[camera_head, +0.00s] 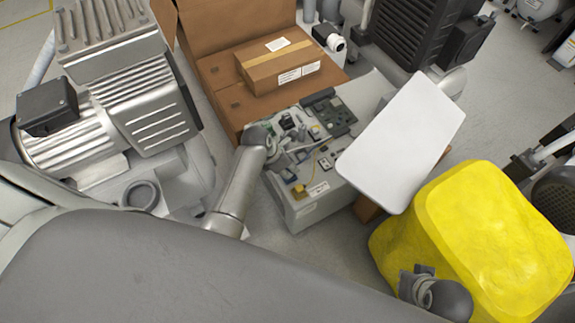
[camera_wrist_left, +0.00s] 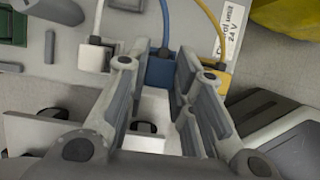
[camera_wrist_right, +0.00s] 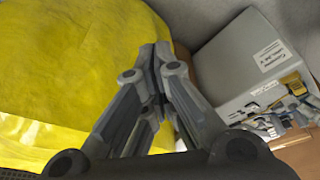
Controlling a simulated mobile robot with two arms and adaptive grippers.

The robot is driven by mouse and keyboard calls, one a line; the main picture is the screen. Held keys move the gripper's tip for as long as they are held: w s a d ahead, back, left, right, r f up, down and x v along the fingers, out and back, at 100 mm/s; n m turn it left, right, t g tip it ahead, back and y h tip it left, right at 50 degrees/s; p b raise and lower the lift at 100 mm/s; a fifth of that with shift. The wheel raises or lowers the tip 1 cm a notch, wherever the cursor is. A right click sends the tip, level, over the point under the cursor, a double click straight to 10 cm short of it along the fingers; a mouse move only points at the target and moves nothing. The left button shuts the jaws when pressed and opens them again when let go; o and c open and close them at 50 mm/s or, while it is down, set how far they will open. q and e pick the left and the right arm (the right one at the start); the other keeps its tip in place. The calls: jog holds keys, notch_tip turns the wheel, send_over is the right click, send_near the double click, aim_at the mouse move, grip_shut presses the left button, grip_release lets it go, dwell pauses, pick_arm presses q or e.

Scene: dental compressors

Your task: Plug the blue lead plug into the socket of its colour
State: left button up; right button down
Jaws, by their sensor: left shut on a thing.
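The blue lead (camera_wrist_left: 166,18) runs down to a dark end at a blue block (camera_wrist_left: 160,70), between white (camera_wrist_left: 93,57) and yellow (camera_wrist_left: 215,80) blocks that also have leads. My left gripper (camera_wrist_left: 162,58) has its fingers on both sides of the blue block and is shut on the blue lead plug. I cannot tell how far the plug sits in a socket. In the head view my left gripper (camera_head: 278,153) is over the open control unit (camera_head: 310,212). My right gripper (camera_wrist_right: 157,55) is shut and empty, above the yellow bulky object (camera_wrist_right: 65,65).
A white panel (camera_head: 405,140) tilts over the control unit's right side. Cardboard boxes (camera_head: 275,72) stand behind it, and a compressor motor (camera_head: 105,110) stands at left. The yellow object (camera_head: 480,235) fills the lower right. A label (camera_wrist_left: 230,30) is beside the yellow lead.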

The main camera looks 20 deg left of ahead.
jog(key=shift+f, duration=0.15)
pick_arm(q)
jog(key=shift+f+p, duration=0.15)
jog(key=shift+p, duration=0.3)
pick_arm(e)
jog(key=shift+a+f, duration=0.15)
jog(key=shift+f, duration=1.35)
jog(key=shift+w, duration=0.15)
pick_arm(q)
jog(key=shift+p, duration=0.4)
pick_arm(e)
jog(key=shift+x, duration=1)
pick_arm(q)
jog(key=shift+f, duration=0.1)
pick_arm(e)
jog(key=shift+s+f, duration=0.4)
jog(key=shift+f, duration=0.1)
